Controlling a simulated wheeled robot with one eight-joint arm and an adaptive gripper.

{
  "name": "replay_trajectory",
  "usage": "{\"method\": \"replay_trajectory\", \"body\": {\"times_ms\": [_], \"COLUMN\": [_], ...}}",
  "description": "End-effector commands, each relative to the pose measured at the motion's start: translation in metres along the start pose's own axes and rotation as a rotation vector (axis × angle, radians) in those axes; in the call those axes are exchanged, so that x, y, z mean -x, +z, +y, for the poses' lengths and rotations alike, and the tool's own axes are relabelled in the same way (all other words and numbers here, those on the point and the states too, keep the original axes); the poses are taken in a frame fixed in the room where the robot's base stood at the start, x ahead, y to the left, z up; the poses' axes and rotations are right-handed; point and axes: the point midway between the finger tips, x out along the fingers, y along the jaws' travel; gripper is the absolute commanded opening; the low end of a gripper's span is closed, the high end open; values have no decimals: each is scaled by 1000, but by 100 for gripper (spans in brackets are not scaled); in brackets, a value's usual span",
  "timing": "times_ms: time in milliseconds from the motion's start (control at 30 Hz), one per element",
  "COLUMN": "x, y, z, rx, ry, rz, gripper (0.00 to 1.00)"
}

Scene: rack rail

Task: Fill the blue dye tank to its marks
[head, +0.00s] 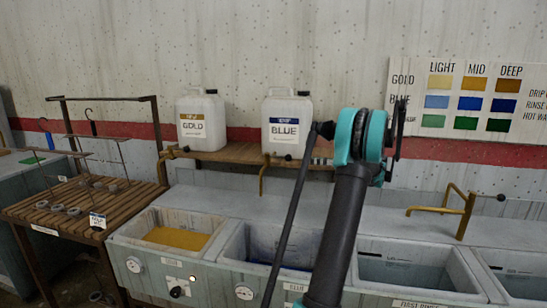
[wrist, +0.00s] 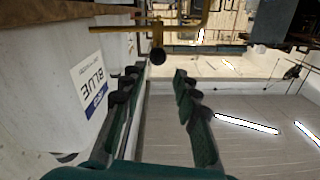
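The blue dye tank (head: 235,262) is an open grey basin with dark blue at its bottom. My arm hides part of it, and I cannot make out its marks. The white BLUE canister (head: 288,112) stands on the wooden shelf behind the tank; it also fills the left of the wrist view (wrist: 60,120). A brass tap (head: 263,178) hangs below the canister. In the wrist view a brass lever (wrist: 125,29) and a dark round knob (wrist: 158,56) lie beyond the fingertips. My gripper (wrist: 157,80) is open and empty, beside the canister, its fingers apart from the knob.
The GOLD canister (head: 203,134) stands left on the shelf. The gold tank (head: 180,238) holds yellow liquid. The first rinse tank (head: 415,275) and its brass spout (head: 466,215) are at right. A wooden rack table (head: 60,200) stands at left. A colour chart (head: 475,98) hangs behind.

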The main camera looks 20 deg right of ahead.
Motion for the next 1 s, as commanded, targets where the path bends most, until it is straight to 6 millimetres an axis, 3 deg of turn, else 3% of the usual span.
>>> {"method": "replay_trajectory", "body": {"times_ms": [100, 267, 800, 1000], "x": [5, -15, -121, -151], "y": [-2, -3, -4, -4], "z": [3, 2, 2, 2], "rx": [20, 20, 18, 18], "ry": [-2, -4, -5, -3], "rz": [17, 16, 15, 15], "gripper": [31, 31, 31, 31]}}
